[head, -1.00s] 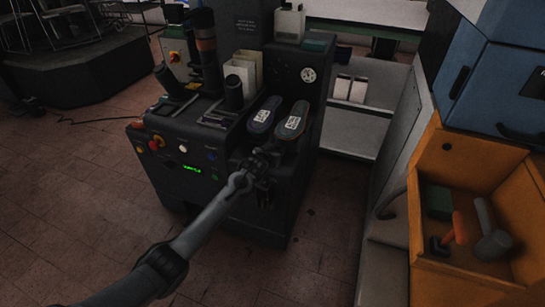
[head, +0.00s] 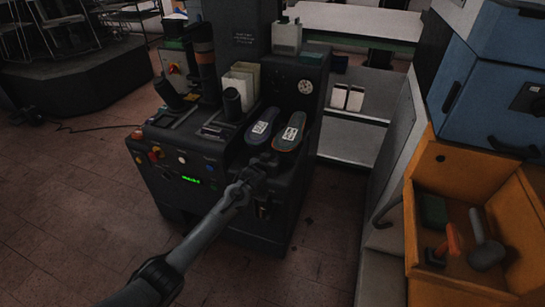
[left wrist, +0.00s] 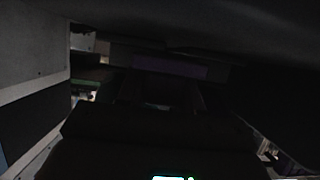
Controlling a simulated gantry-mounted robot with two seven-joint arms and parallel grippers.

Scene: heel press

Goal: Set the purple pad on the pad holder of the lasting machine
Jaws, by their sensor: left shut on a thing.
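The lasting machine (head: 225,205) is the dark cabinet in the middle of the head view. My left gripper (head: 262,168) is at its upper front face, just below two shoe-sole shapes. In the dark left wrist view, a dim purple strip (left wrist: 169,67) shows across the upper middle, probably the purple pad. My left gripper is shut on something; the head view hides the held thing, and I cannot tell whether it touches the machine. The pad holder cannot be made out. My right gripper is not in view.
A blue-edged sole (head: 262,127) and a browner sole (head: 290,133) lie side by side on the machine, with white labels. An orange bin (head: 425,180) with tools and a blue cabinet (head: 495,75) stand at the right. The tiled floor at the left front is clear.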

